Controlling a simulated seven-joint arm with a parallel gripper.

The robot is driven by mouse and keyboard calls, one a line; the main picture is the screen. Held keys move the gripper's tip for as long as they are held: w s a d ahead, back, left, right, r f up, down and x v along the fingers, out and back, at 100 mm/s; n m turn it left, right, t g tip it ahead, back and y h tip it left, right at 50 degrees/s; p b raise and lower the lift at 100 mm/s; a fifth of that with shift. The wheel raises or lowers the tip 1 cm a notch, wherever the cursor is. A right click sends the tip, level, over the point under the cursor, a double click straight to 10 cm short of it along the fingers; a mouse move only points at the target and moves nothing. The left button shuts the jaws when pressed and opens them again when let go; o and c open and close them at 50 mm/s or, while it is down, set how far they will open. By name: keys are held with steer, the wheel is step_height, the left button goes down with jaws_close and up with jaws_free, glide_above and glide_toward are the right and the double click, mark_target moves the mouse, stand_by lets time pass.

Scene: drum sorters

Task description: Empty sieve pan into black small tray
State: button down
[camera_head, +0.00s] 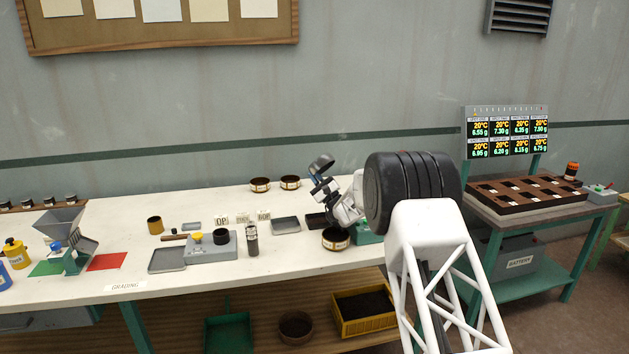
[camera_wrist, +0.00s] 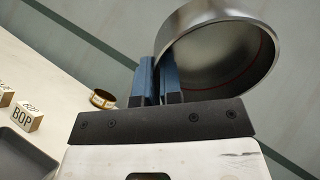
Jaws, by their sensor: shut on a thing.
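My gripper (camera_head: 325,184) is shut on the rim of the round metal sieve pan (camera_head: 321,163) and holds it raised above the table's back right part. In the wrist view the blue finger pads of my gripper (camera_wrist: 160,90) pinch the wall of the sieve pan (camera_wrist: 225,45). The pan is steeply tilted, and the part of its inside that shows looks bare. The black small tray (camera_head: 316,220) lies on the table below the pan, partly hidden by my arm. I cannot tell whether anything lies in it.
A grey tray (camera_head: 286,225) lies left of the black tray, near label blocks (camera_head: 242,219). A round dark-filled tin (camera_head: 336,239) stands in front, close to my arm. Two more tins (camera_head: 260,185) stand at the back. A larger grey tray (camera_head: 167,260) lies farther left.

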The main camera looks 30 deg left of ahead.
steer(key=shift+r+y, duration=0.25)
steer(key=shift+y, duration=0.05)
steer(key=shift+r, duration=0.95)
steer(key=shift+f, duration=0.95)
steer(key=shift+r, duration=1)
